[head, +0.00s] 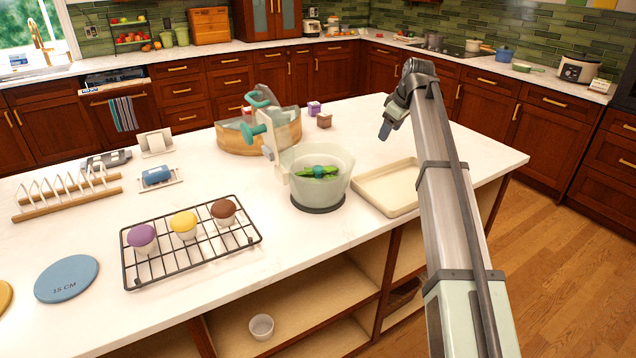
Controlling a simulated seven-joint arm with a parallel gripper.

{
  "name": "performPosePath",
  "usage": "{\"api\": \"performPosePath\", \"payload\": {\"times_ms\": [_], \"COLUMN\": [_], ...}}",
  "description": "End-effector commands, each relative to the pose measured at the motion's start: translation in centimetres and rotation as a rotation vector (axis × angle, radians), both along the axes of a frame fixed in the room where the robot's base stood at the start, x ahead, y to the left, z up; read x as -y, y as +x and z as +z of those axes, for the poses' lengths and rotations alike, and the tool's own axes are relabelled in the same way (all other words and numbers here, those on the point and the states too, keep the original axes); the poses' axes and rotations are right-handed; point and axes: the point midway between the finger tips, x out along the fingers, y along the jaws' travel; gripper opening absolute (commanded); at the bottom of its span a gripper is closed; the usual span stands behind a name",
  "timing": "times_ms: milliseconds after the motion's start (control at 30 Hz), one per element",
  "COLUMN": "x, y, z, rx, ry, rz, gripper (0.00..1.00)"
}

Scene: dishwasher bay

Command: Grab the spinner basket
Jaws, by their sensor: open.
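A pale, translucent bowl-shaped vessel (305,195) stands upright on a dark round base on the island counter, in the middle of the head view. Green leaves (318,172) and a teal hub show inside it. It looks like the salad spinner; I cannot tell the basket's wall from the outer bowl. A pale upright part with a grey tab rises at its left side. My gripper (385,131) is open and empty, tipped downward above the counter, to the right of the vessel and apart from it. Its fingers are small and partly hidden by my wrist.
A wooden-sided container (236,140) with teal-handled parts stands close behind the vessel. A shallow cream tray (384,208) lies close at its right. A black wire rack (160,278) with three cupcakes lies front left. Purple and brown blocks stand behind.

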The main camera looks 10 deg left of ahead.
Motion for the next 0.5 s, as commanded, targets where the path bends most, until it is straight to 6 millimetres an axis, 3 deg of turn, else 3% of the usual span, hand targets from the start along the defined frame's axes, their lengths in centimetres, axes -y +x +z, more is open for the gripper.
{"api": "performPosePath", "payload": {"times_ms": [33,100,200,300,500], "x": [-3.4,-7.0,-10.7,-13.1,-14.6], "y": [-1.4,-3.5,-6.1,-7.9,-9.1], "z": [-0.1,-0.3,-0.4,-0.4,-0.7], "rx": [-0.040,-0.089,-0.139,-0.172,-0.193], "ry": [0.005,0.013,0.025,0.036,0.043], "rz": [0.107,0.242,0.398,0.505,0.578], "gripper": [0.61,0.61,0.61,0.61,0.61]}}
